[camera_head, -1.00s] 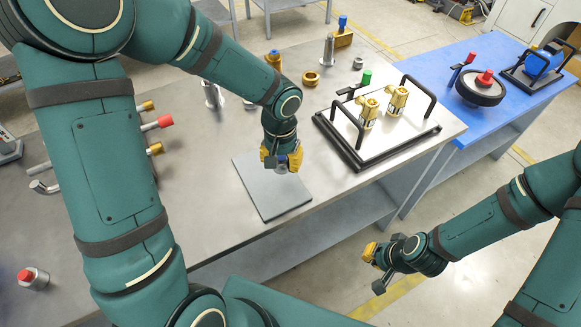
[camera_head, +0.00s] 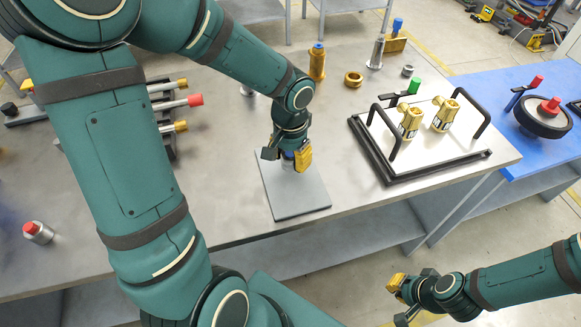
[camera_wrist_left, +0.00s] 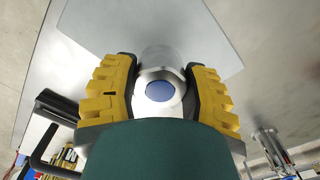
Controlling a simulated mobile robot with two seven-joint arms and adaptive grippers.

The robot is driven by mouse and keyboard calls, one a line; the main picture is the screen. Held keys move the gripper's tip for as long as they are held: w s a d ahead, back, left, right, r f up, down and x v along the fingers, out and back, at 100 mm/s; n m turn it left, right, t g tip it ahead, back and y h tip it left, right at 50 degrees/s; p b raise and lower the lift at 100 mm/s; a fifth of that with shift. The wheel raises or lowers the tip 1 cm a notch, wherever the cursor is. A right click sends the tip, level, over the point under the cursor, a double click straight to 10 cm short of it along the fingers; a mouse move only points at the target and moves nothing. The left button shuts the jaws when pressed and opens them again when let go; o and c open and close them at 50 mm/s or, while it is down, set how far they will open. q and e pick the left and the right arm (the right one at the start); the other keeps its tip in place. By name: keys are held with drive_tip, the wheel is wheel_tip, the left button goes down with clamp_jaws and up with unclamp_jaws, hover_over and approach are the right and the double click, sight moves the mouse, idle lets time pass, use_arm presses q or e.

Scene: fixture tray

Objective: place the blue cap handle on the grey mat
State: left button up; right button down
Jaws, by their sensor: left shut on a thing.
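The grey mat (camera_head: 300,202) lies flat on the metal table near its front edge; it also fills the upper middle of the left wrist view (camera_wrist_left: 210,45). My left gripper (camera_head: 287,158) is over the far part of the mat, pointing down. Its yellow-padded fingers (camera_wrist_left: 158,95) are shut on a silver part with a round blue cap, the blue cap handle (camera_wrist_left: 160,91). In the head view the fingers mostly hide it. I cannot tell whether its lower end touches the mat. My right gripper (camera_head: 400,290) hangs off the table at the lower right, away from the mat; its jaw opening is unclear.
A tray (camera_head: 440,166) with black handles and brass valves (camera_head: 410,120) stands right of the mat. A brass ring (camera_head: 353,79) and a brass cylinder (camera_head: 317,62) stand behind. A red-capped part (camera_head: 38,232) lies at the left. The near mat is bare.

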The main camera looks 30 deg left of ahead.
sight(291, 167)
use_arm(q)
drive_tip(key=shift+f+b, duration=0.5)
drive_tip(key=shift+f, duration=1.3)
drive_tip(key=shift+f, duration=0.15)
drive_tip(key=o, duration=1.3)
